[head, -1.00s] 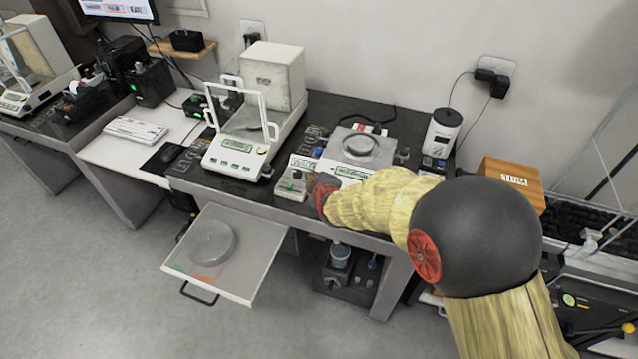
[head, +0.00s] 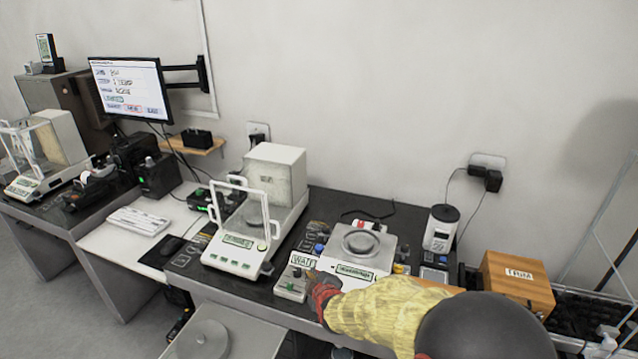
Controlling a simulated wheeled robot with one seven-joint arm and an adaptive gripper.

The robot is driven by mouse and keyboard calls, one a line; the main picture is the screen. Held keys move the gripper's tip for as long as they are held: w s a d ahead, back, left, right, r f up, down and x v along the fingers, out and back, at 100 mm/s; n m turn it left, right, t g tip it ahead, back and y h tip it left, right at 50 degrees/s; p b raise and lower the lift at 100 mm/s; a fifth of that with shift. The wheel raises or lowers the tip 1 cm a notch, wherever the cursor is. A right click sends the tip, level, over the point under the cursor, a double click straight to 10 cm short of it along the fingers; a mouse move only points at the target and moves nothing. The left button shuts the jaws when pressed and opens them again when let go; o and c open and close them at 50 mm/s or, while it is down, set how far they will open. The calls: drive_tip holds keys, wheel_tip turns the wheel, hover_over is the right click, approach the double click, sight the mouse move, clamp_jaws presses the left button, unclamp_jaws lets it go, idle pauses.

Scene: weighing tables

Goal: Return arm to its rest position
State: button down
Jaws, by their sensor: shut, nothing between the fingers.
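My arm comes in from the lower right of the head view, with a yellow wood-like link and a dark round joint. My gripper (head: 318,290) is at its far end, red and dark, at the front edge of the dark weighing table (head: 225,278). A balance with a round pan (head: 361,243) stands just behind the gripper.
An analytical balance (head: 240,255) with an open frame stands left of the gripper. A monitor (head: 130,90) hangs at the left.

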drive_tip(key=s+f+m+g, duration=0.1)
drive_tip(key=s+f, duration=0.1)
drive_tip(key=s+f+m+g, duration=0.1)
drive_tip(key=s+f, duration=0.1)
drive_tip(key=f, duration=0.1)
drive_tip(key=shift+s+d+f+m+g, duration=0.1)
drive_tip(key=shift+s+f+m+g, duration=0.1)
drive_tip(key=shift+s+m+g, duration=0.1)
drive_tip(key=s+d+r+m+g, duration=0.1)
drive_tip(key=s+d+m+g, duration=0.25)
drive_tip(key=s, duration=0.75)
drive_tip(key=s+d+r+m+h, duration=0.1)
drive_tip(key=s+d+r+m, duration=0.3)
drive_tip(key=s+d+r, duration=0.4)
drive_tip(key=s+d+r+m+h, duration=0.1)
drive_tip(key=s+d+r+m, duration=0.3)
drive_tip(key=s+d+r, duration=0.4)
drive_tip(key=s+r, duration=0.5)
drive_tip(key=r, duration=0.3)
drive_tip(key=shift+s+d+h, duration=0.15)
drive_tip(key=shift+d+h, duration=0.15)
drive_tip(key=shift+h, duration=0.1)
